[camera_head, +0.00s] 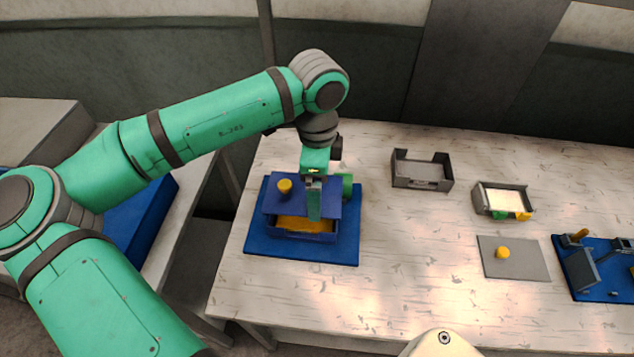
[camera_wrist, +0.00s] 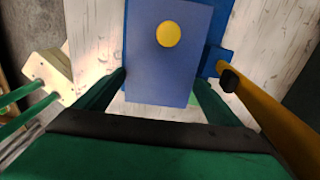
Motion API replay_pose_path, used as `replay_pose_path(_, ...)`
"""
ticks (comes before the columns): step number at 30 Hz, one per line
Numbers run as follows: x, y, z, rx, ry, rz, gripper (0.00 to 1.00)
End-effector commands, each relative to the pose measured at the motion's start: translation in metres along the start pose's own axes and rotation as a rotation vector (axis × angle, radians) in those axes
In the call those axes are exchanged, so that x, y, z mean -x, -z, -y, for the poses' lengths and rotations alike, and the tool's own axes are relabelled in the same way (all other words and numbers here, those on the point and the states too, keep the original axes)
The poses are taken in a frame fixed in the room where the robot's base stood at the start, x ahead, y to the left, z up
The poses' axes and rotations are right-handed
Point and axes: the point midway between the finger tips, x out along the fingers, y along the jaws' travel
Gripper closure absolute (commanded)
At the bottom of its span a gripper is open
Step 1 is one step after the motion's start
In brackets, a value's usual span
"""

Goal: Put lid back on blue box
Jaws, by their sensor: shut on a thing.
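The blue lid (camera_head: 272,207) is a flat plate with a yellow knob. My gripper (camera_head: 314,205) is shut on it. In the wrist view the lid (camera_wrist: 150,75) lies between the two fingers of my gripper (camera_wrist: 163,82), which meet its side edges; the knob is beyond the fingertips. In the head view the lid appears over the back part of the blue box (camera_head: 302,236). The box's front part shows uncovered, with yellow-orange contents inside. My gripper hides part of lid and box. I cannot tell whether lid and box touch.
The box stands on a blue mat (camera_head: 262,248) on a pale wooden table (camera_head: 410,280). To the right are an open grey tray (camera_head: 422,182), a grey box with pale contents (camera_head: 502,199), a grey plate with a yellow knob (camera_head: 530,265), and another blue mat (camera_head: 590,290) with grey parts.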

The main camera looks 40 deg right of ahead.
Motion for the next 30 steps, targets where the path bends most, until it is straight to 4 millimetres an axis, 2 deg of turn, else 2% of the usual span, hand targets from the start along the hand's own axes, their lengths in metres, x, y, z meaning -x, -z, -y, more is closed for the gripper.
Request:
replay_pose_path(8, -0.006, 0.002, 0.004, -0.032, 0.002, 0.002, 0.33)
replay_pose_path(24, -0.05, -0.001, 0.004, -0.024, 0.001, 0.0, 0.33)
replay_pose_path(30, -0.06, -0.001, 0.004, -0.024, 0.002, 0.0, 0.33)
